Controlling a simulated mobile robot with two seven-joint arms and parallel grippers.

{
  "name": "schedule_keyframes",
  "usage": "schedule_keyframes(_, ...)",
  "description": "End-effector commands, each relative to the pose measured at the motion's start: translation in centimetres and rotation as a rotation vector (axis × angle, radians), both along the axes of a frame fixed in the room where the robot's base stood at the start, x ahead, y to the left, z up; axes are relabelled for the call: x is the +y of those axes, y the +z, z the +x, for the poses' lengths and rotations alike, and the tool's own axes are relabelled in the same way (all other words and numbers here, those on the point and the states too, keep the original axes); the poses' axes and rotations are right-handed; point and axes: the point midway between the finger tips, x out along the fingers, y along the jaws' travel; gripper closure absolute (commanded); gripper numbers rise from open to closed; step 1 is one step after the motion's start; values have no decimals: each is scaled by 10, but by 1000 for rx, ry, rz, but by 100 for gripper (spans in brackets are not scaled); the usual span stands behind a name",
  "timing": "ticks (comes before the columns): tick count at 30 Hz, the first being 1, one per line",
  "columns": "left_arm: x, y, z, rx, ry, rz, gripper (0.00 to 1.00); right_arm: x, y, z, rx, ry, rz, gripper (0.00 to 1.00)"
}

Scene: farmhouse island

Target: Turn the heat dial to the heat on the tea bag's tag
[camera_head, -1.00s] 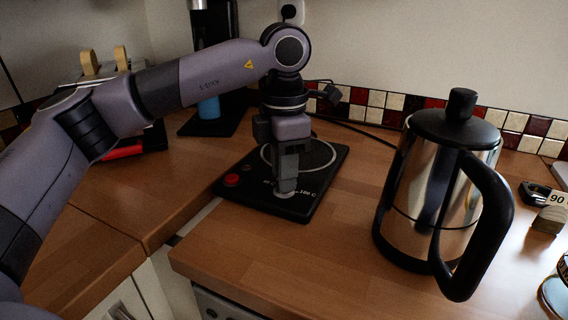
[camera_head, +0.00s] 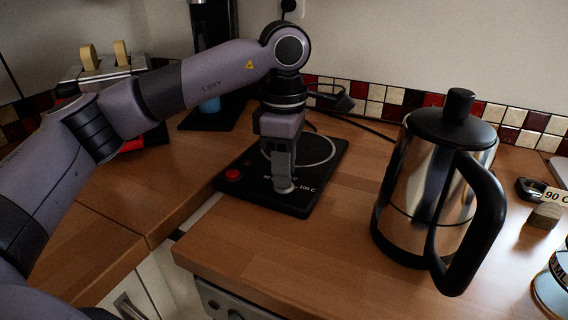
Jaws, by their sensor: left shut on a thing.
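The black heating plate (camera_head: 318,180) lies on the wooden counter, with a pale ring, a red button (camera_head: 233,174) and temperature marks, one reading 100 C. My left gripper (camera_head: 284,184) points down at the plate's front and is shut on the small heat dial (camera_head: 284,188), which is mostly hidden by the fingers. The dial's exact setting cannot be read. The tea bag's tag (camera_head: 557,196) reads 90 C and is at the right edge, partly cut off. My right gripper is not in view.
A steel kettle (camera_head: 424,190) with a black handle stands on the counter right of the plate. A toaster (camera_head: 100,66) is at the back left. A small wooden block (camera_head: 546,215) and a tin (camera_head: 553,285) are at the right edge. Bare counter lies in front of the plate.

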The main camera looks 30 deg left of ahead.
Motion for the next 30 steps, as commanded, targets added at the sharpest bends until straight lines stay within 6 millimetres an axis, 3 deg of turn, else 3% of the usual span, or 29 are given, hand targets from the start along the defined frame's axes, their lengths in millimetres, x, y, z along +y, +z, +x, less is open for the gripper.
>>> schedule_keyframes(11,0,1,1,-4,-4,-2,100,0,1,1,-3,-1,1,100)
schedule_keyframes(12,0,1,1,-4,-3,-2,63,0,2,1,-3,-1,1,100)
schedule_keyframes(14,0,1,1,-4,-3,-2,47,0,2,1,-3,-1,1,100)
schedule_keyframes(23,0,2,0,-2,-3,-1,47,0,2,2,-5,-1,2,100)
schedule_keyframes(30,-1,34,1,-6,-3,-2,47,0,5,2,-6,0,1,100)
